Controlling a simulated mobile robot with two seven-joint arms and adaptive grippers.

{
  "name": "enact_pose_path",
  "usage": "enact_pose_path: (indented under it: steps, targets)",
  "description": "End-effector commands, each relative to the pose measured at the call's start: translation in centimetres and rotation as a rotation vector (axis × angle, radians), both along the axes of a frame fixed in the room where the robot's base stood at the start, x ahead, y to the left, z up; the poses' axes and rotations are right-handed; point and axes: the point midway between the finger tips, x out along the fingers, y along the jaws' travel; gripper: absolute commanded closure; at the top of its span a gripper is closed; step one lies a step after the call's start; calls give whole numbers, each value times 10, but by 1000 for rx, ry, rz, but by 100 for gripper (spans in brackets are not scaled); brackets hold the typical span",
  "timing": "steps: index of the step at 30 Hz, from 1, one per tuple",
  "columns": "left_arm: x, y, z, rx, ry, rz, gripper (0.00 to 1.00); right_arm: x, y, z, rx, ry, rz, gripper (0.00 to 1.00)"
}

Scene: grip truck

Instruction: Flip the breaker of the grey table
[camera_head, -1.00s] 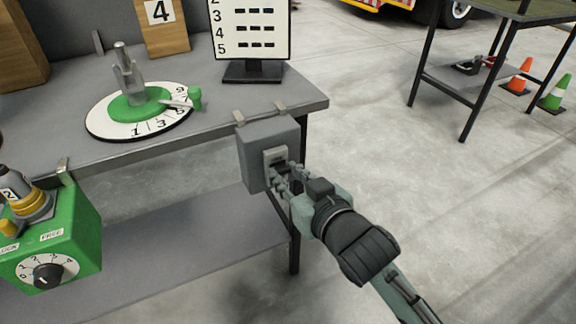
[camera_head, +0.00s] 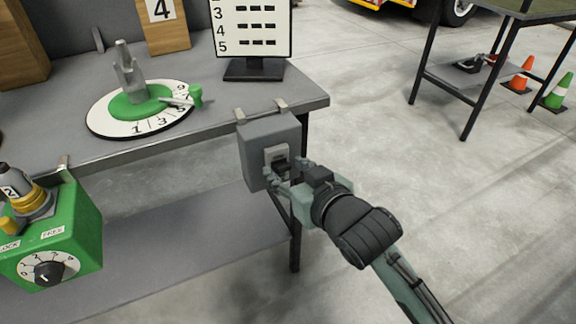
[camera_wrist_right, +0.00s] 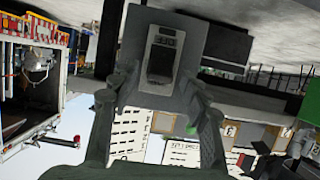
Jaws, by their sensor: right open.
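The grey breaker box (camera_head: 256,160) hangs from the front right corner of the grey table (camera_head: 225,105). Its light switch plate (camera_head: 271,154) has a dark rocker or lever (camera_head: 282,163), whose exact position I cannot tell. My right gripper (camera_head: 283,185) is open, just at the lower part of the box face. The right wrist view shows the box (camera_wrist_right: 190,28) and its switch plate (camera_wrist_right: 163,53) beyond the spread fingers of my right gripper (camera_wrist_right: 158,95). Nothing is held between them; contact with the switch is unclear. My left gripper is out of view.
A green box with a dial (camera_head: 75,235) hangs at the table's front left. A round numbered dial (camera_head: 105,122) and a display stand (camera_head: 253,70) are on the tabletop. Floor to the right is clear up to another table (camera_head: 480,110) and cones (camera_head: 522,78).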

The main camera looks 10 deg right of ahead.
Motion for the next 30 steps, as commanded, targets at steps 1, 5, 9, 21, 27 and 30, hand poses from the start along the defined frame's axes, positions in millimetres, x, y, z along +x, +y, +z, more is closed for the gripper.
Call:
enact_pose_path:
  steps: [1,5,9,21,27,30]
  targets:
    - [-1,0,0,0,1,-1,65,0,0,3,1,-2,0,53]
    - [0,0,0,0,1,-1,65,1,0,19,3,-6,0,53]
    - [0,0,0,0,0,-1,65,1,0,47,3,-9,0,53]
    - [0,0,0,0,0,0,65,0,0,99,1,-3,1,53]
    - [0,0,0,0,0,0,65,0,0,101,0,-1,0,53]
    - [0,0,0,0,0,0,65,0,0,101,0,-1,0,53]
